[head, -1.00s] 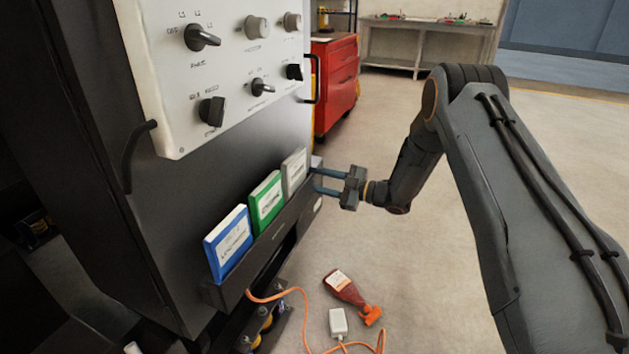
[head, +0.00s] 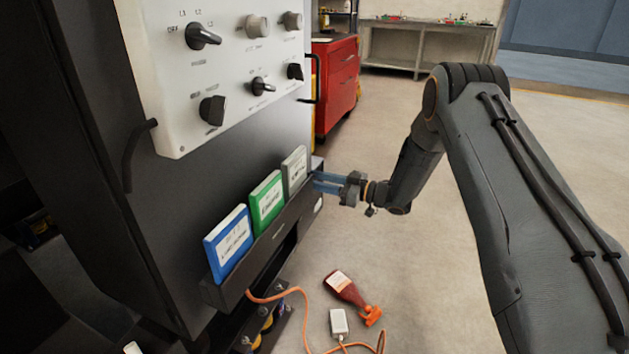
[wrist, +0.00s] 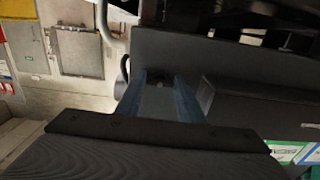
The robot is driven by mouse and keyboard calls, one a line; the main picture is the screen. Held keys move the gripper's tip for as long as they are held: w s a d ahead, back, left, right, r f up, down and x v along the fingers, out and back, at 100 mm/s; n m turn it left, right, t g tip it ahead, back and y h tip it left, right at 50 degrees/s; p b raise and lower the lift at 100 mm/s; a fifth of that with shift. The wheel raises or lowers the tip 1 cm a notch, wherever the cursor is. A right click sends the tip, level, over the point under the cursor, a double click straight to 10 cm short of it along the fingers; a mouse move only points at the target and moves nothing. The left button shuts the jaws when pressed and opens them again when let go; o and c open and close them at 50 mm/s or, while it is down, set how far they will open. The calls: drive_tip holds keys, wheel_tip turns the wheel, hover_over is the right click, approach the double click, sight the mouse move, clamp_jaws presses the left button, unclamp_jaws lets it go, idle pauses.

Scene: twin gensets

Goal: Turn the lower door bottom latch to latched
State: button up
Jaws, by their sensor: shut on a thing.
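My gripper (head: 317,182) reaches in from the right to the dark cabinet door, just past the right end of the booklet rack. Its two blue fingers point at the door. In the wrist view my gripper (wrist: 160,82) has its fingers on either side of a small dark piece, which I take to be the lower door bottom latch (wrist: 159,76). The fingers are shut on it. Its shape and turned angle are mostly hidden by the fingers, and the head view does not show it clearly.
A rack (head: 262,262) with blue, green and grey booklets sticks out left of my gripper. A white control panel (head: 235,75) with knobs is above. A red bottle (head: 345,288) and orange cable (head: 294,292) lie on the floor. A red tool cabinet (head: 335,85) stands behind.

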drive_tip(key=shift+w+d+r, duration=0.15)
drive_tip(key=shift+w+r, duration=0.1)
drive_tip(key=shift+r, duration=0.1)
drive_tip(key=o, duration=1.1)
drive_tip(key=shift+c, duration=0.2)
drive_tip(key=shift+s+f, duration=0.15)
drive_tip(key=v, duration=0.7)
drive_tip(key=shift+d, duration=0.3)
drive_tip(key=shift+s, duration=0.1)
